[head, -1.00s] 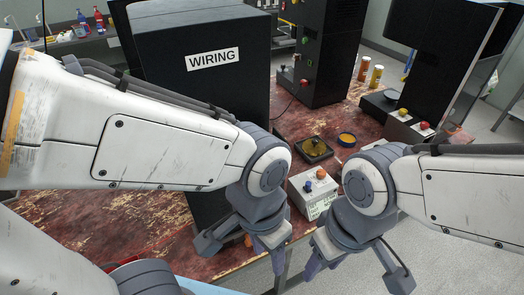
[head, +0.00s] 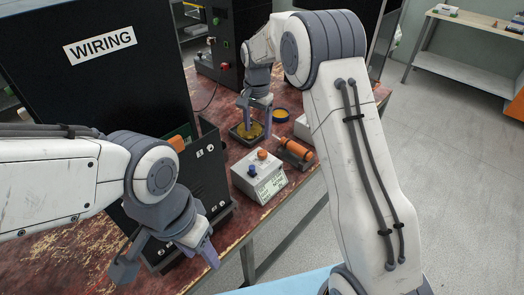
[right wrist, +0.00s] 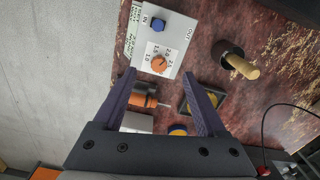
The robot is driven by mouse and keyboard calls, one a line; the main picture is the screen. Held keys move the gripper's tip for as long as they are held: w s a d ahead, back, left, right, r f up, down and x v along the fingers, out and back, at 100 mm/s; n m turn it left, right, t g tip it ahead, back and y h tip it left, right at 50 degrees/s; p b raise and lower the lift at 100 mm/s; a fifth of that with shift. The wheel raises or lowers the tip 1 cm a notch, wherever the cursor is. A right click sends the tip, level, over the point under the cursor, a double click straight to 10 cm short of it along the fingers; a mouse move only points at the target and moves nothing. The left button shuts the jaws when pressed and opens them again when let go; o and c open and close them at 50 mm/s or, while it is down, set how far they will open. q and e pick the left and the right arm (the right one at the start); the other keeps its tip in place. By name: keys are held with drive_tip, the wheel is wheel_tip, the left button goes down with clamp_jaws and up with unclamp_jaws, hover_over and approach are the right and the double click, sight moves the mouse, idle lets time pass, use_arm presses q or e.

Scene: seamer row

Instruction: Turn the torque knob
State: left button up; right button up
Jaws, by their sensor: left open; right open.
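A white box (head: 258,178) with a printed label stands near the front edge of the bench. On its top are an orange knob (head: 262,154) and a blue knob (head: 252,170). In the right wrist view the orange knob (right wrist: 158,64) sits beside dial numbers, between and beyond the fingertips. My right gripper (head: 256,122) is open and empty, above the bench behind the box, over the black tray. It also shows in the right wrist view (right wrist: 158,76). My left gripper (head: 165,262) is open and empty at the lower left, apart from the box.
An orange tool (head: 295,151) lies right of the box. A black tray (head: 233,133) and a blue-rimmed round container (head: 281,115) are behind it. The tall black WIRING cabinet (head: 90,95) stands left. A wooden-handled item (right wrist: 240,66) stands in the right wrist view.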

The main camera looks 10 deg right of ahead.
sight(262, 152)
drive_tip(key=shift+m, duration=0.8)
drive_tip(key=f, duration=0.4)
drive_tip(key=w+d+f, duration=0.1)
drive_tip(key=f, duration=0.3)
drive_tip(key=w+d+f+p, duration=0.1)
drive_tip(key=f, duration=0.3)
drive_tip(key=shift+w+f, duration=0.2)
drive_tip(key=shift+c, duration=0.3)
clamp_jaws()
